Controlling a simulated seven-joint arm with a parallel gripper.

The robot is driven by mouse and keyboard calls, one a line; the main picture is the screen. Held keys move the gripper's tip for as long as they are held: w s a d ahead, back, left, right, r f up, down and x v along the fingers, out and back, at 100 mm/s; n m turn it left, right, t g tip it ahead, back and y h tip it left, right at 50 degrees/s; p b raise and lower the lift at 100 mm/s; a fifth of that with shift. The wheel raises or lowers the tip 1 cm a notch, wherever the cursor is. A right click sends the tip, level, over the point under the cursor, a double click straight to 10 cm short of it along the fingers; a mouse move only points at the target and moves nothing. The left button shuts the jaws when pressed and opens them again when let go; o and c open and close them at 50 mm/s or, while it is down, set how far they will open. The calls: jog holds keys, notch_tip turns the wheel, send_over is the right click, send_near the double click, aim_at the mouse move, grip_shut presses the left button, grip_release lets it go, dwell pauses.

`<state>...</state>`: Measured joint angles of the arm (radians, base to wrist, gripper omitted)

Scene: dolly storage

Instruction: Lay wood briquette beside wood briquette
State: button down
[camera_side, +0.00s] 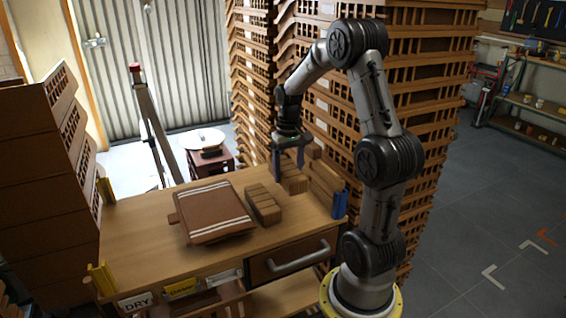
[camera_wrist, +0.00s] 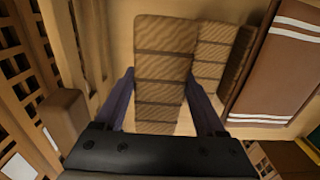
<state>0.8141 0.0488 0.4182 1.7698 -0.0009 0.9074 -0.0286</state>
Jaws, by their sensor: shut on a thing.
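My gripper (camera_side: 289,166) is over the back right of the wooden worktop and points down. In the wrist view its two dark fingers (camera_wrist: 160,76) press on the sides of a ribbed wood briquette (camera_wrist: 165,37), shut on it. This briquette (camera_side: 293,184) shows below the fingers in the side view, at or close to the worktop; I cannot tell whether it touches. A second ribbed wood briquette (camera_side: 263,206) lies on the worktop to its left in the side view. In the wrist view this one (camera_wrist: 212,50) is just right of the held one, nearly alongside and slightly angled.
A brown slab with white stripes (camera_side: 213,212) lies left of the second briquette. Plain wooden blocks (camera_side: 325,181) stand to the right of the held one, near a blue corner piece (camera_side: 340,204). Tall stacked crates (camera_side: 252,95) rise close behind. The worktop's front left is clear.

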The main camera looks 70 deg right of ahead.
jog(key=shift+f, duration=0.4)
jog(key=shift+f, duration=3)
jog(key=shift+f, duration=0.45)
grip_release()
jog(key=shift+f, duration=0.1)
jog(key=shift+r, duration=1.55)
